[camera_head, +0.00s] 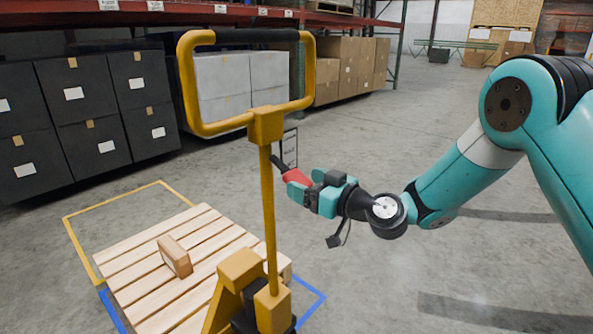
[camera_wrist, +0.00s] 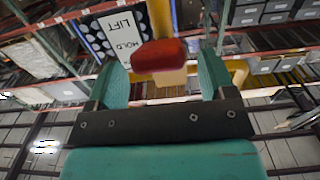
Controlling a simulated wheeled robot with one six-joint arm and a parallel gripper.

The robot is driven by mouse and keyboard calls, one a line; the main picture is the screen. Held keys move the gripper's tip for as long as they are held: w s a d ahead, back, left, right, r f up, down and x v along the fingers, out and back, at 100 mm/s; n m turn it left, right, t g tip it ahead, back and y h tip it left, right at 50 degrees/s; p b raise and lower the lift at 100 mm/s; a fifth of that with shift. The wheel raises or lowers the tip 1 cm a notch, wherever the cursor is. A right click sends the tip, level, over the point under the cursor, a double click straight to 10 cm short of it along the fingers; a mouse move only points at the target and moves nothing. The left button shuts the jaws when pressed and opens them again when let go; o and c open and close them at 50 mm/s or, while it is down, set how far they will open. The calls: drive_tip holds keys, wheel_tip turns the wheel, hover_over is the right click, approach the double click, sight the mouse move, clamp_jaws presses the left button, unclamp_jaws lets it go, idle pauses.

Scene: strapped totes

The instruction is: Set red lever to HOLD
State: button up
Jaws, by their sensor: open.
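The red lever (camera_head: 297,177) sticks out on the right side of the yellow pallet-jack handle column (camera_head: 267,210). In the wrist view its red grip (camera_wrist: 158,55) lies between my two teal fingers. My gripper (camera_head: 306,192) is open around the grip; in the wrist view a gap shows at each finger (camera_wrist: 160,75). A white label plate (camera_wrist: 120,32) behind the lever reads LIFT and HOLD; the rest of it is hidden. The plate also shows edge-on in the head view (camera_head: 290,148). I cannot tell which mark the lever is set to.
A wooden pallet (camera_head: 150,245) with a small brown box (camera_head: 175,256) lies left of the column. The yellow loop handle (camera_head: 187,85) rises above the lever. Black totes (camera_head: 70,90) and cartons stand on the racks behind. The floor at right is clear.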

sight(290, 170)
drive_tip(key=shift+p+x, duration=0.3)
drive_tip(key=shift+x, duration=1.4)
drive_tip(key=c, duration=1.3)
drive_tip(key=r+h+p, duration=0.1)
drive_tip(key=p, duration=0.2)
drive_tip(key=shift+s+r+g, duration=0.1)
drive_tip(key=shift+r+g, duration=0.2)
drive_tip(key=shift+r, duration=0.1)
drive_tip(key=shift+d+r+g+h+p, duration=0.1)
drive_tip(key=shift+r+g+h+p, duration=0.25)
drive_tip(key=shift+p, duration=0.65)
drive_tip(key=g+h+p, duration=0.1)
drive_tip(key=p, duration=0.1)
drive_tip(key=shift+s+r+p, duration=0.1)
drive_tip(key=shift+r+p, duration=0.2)
drive_tip(key=shift+d+g+h+p, duration=0.1)
drive_tip(key=shift+g+h+p, duration=0.25)
drive_tip(key=shift+h+p, duration=0.25)
drive_tip(key=shift+f, duration=0.1)
